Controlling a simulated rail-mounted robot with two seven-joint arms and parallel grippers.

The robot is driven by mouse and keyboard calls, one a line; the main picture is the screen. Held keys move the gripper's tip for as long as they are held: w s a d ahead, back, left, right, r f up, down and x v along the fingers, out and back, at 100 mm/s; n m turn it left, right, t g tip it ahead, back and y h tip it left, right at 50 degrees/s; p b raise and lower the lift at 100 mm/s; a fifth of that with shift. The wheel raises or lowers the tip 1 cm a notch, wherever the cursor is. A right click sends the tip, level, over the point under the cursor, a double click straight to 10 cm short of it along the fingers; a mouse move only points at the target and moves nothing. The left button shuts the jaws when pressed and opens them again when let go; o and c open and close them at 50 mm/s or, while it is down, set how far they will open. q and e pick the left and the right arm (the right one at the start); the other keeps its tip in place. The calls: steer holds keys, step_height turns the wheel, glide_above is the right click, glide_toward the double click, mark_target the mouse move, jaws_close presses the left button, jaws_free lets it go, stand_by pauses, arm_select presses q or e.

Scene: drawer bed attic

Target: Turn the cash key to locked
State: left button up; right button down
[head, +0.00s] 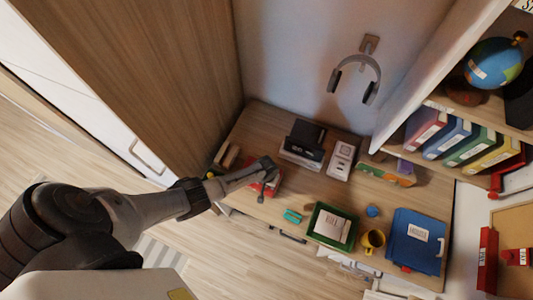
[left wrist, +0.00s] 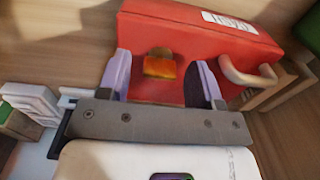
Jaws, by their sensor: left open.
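The red cash box (left wrist: 180,30) has a white label and a cream handle (left wrist: 245,76) in the left wrist view. A small orange-and-brown key (left wrist: 159,64) sticks out of its face. My left gripper (left wrist: 164,66) is open, with one finger on each side of the key and a gap to both. In the head view, my left gripper (head: 265,170) is over the red cash box (head: 272,188) on the desk and hides much of it. The lock's markings are not legible. My right gripper is not in view.
A dark device (head: 303,143) and a white device (head: 341,160) stand behind the box. Headphones (head: 352,75) hang on the wall.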

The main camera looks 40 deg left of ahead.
arm_select(q)
steer(key=shift+r, duration=0.6)
step_height(320, 180, up, 13)
steer(key=p, duration=0.2)
steer(key=shift+f+p, duration=0.2)
steer(key=shift+p, duration=0.2)
